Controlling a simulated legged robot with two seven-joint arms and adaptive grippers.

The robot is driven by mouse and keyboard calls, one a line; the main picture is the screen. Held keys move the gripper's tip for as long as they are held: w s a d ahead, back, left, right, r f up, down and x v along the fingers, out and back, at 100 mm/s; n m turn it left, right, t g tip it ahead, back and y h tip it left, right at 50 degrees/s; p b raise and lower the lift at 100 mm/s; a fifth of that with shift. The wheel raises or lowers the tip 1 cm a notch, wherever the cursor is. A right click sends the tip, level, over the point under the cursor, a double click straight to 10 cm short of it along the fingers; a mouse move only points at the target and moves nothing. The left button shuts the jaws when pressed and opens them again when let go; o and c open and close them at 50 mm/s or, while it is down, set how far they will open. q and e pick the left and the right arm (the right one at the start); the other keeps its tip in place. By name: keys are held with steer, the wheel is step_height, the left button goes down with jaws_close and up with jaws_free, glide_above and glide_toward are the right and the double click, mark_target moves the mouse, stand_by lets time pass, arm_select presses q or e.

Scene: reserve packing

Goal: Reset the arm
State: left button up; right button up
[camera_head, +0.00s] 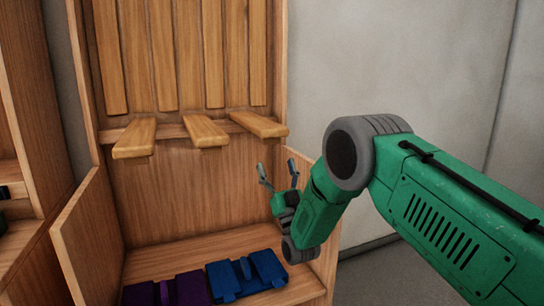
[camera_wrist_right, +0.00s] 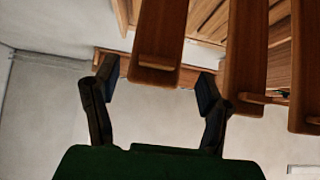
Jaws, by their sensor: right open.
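My right arm (camera_head: 440,205) is green and comes in from the right in the head view. Its gripper (camera_head: 278,177) points up in front of the wooden cabinet's right side, above the blue item. The fingers are apart with nothing between them. In the right wrist view the gripper (camera_wrist_right: 152,95) also shows open, with wooden pegs beyond and above its fingertips. My left gripper is in neither view.
A wooden cabinet (camera_head: 180,205) has three protruding pegs (camera_head: 205,132) and low side walls. A purple item (camera_head: 165,290) and a blue item (camera_head: 245,275) lie on its floor. Another wooden unit (camera_head: 30,120) stands left. Grey wall (camera_head: 400,60) is behind.

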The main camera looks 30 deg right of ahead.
steer(key=shift+v, duration=1.1)
